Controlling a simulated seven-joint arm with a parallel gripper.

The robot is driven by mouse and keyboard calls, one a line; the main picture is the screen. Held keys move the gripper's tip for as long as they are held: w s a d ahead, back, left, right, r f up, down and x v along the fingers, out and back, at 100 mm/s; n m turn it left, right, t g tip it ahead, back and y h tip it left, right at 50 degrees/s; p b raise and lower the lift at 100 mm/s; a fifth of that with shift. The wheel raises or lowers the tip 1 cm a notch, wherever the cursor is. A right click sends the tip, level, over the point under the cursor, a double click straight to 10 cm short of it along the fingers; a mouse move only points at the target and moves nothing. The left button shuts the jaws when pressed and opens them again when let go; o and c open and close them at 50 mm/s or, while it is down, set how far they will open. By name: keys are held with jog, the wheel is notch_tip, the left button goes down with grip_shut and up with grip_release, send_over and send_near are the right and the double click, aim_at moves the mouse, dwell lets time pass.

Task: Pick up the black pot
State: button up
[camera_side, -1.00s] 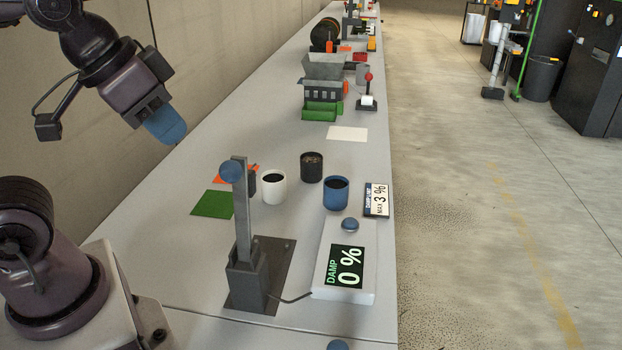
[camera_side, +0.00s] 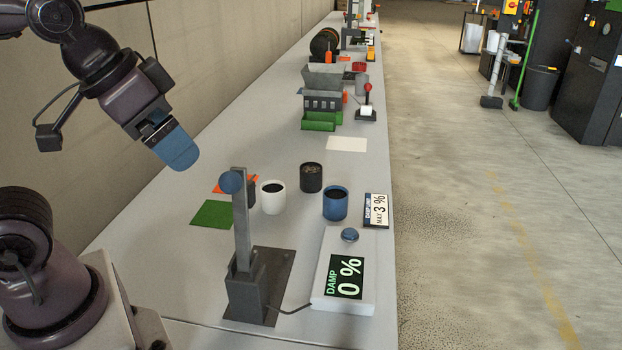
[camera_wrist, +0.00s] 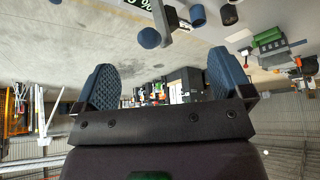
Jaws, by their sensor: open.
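The black pot (camera_side: 311,178) stands upright on the grey table, with brownish grainy contents. It is behind and between a white pot (camera_side: 272,199) and a blue pot (camera_side: 335,205), both with dark contents. In the wrist view the black pot (camera_wrist: 229,15) shows near the top edge, right of the blue pot (camera_wrist: 198,15). My gripper (camera_side: 176,149) is above the table to the left of the pots, well apart from them, its blue fingers pointing down and right. In the wrist view my gripper (camera_wrist: 163,80) has its two blue padded fingers spread wide with nothing between them.
A grey post stand (camera_side: 243,230) with a blue knob rises in front of the pots. A damp meter (camera_side: 325,295) reads 0 %, and a sign (camera_side: 376,211) reads MAX 3 %. A green mat (camera_side: 213,214) lies left. A grey-green machine (camera_side: 322,105) stands farther back.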

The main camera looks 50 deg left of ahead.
aim_at(310, 168)
jog(key=w+a+f+n+t, duration=0.2)
jog(key=w+f+n, duration=0.3)
jog(key=w, duration=0.4)
jog(key=w+a+f+n+t, duration=0.1)
jog(key=w+f+n, duration=0.1)
jog(key=w+n, duration=0.65)
jog(key=w+a+f+n+t, duration=0.2)
jog(key=w+f+n, duration=0.3)
jog(key=w, duration=0.4)
jog(key=w+a+f+n+y, duration=0.2)
jog(key=a+f+n+y, duration=0.2)
jog(key=a+f+n, duration=0.55)
jog(key=w+a+f+n+y, duration=0.2)
jog(key=a+f+n+y, duration=0.25)
jog(key=n, duration=1.05)
jog(key=shift+t+h, duration=0.3)
jog(key=shift+h, duration=0.25)
jog(key=shift+x, duration=6.7)
jog(key=shift+s+a+f, duration=0.1)
jog(key=shift+s+a, duration=0.05)
jog(key=shift+a, duration=0.05)
jog(key=c, duration=1)
jog(key=shift+c, duration=0.2)
